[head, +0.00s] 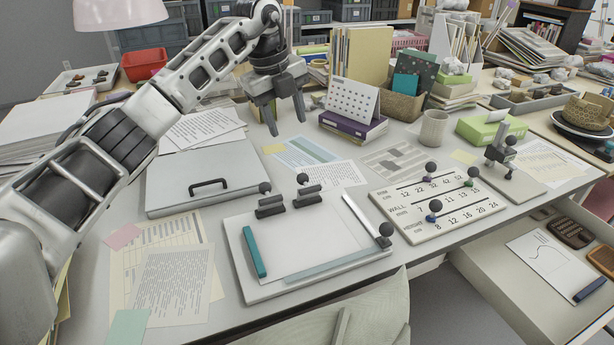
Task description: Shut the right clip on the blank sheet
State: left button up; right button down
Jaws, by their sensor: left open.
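The blank sheet (296,243) lies on a pale drawing board (262,291) at the front middle of the desk. Two dark clips with ball knobs sit along the sheet's far edge. The right clip (307,197) has its knob (303,179) raised above it. The left clip (270,208) looks alike, with its knob (265,187) also raised. I cannot tell from here how firmly either clip presses the sheet. My left gripper (287,124) is open and empty, pointing down above the desk behind the clips, well apart from them. My right gripper is out of view.
A teal bar (254,252) lies on the board's left, and a white arm with a black knob (385,230) on its right. A slider panel (437,205) stands to the right. A grey case (205,180) lies left, a calendar (352,100) behind. An open drawer (490,275) is front right.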

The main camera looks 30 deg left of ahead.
aim_at(302, 175)
pick_arm(q)
jog(key=x, duration=1.5)
jog(key=shift+s+f, duration=0.1)
jog(key=shift+f, duration=0.1)
jog(key=c, duration=1)
